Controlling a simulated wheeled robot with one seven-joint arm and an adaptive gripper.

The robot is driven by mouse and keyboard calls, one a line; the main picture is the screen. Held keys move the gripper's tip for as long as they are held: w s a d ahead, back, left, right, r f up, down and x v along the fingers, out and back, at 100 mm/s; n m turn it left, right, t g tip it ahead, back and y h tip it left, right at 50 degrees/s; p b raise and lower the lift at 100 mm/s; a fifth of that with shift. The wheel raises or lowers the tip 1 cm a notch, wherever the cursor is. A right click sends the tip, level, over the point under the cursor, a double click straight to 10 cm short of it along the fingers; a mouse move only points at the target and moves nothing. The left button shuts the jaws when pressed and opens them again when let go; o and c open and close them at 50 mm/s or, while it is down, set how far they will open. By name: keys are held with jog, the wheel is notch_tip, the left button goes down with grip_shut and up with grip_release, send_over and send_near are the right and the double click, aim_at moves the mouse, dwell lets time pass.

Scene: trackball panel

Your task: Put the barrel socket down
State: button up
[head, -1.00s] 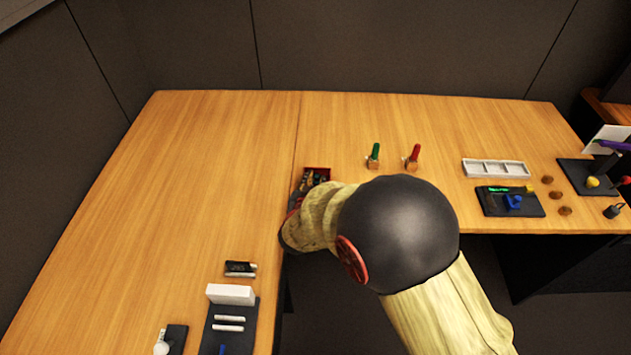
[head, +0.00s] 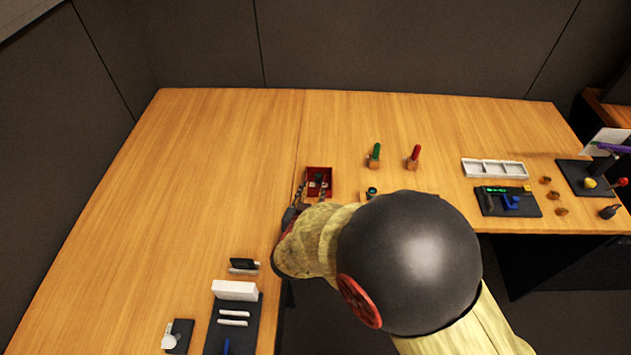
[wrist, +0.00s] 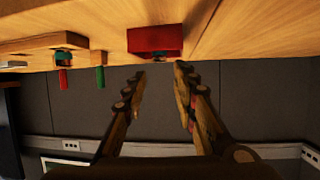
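A small red open box (head: 329,188) stands near the seam of the wooden desk. A dark round piece, which may be the barrel socket (head: 318,178), sits inside it; its details are too small to tell. The red box also shows at the top of the wrist view (wrist: 155,38), with a little of something dark at its lower edge. My gripper (wrist: 160,72) is open, its two fingers apart with nothing seen between them. In the head view my gripper (head: 311,193) is at the box's near side, partly hidden by my wrist.
A green-handled tool (head: 375,155) and a red-handled tool (head: 414,157) stand right of the box. A teal-topped piece (head: 372,192) sits closer, partly behind my arm. A white tray (head: 495,169) lies further right.

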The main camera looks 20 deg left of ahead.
jog(key=v, duration=0.3)
jog(key=shift+s+p, duration=0.2)
jog(key=shift+p, duration=0.15)
jog(key=shift+r, duration=0.1)
jog(key=w+d+r+g+y, duration=0.1)
jog(key=d+r+g+y, duration=0.1)
jog(key=d+r, duration=0.45)
jog(key=w+d+r+g+y, duration=0.1)
jog(key=d+r+g, duration=0.15)
jog(key=r, duration=0.75)
jog(key=s+d+r+g+h, duration=0.1)
jog(key=s+d+r+h, duration=0.1)
jog(key=s+d, duration=0.8)
jog(key=s+d+r+m+g+h, duration=0.1)
jog(key=s+d+r+g+h, duration=0.1)
jog(key=s+d, duration=0.9)
jog(key=d, duration=0.5)
jog(key=shift+s+d+r, duration=0.25)
jog(key=shift+d+r, duration=0.05)
jog(key=shift+d, duration=0.1)
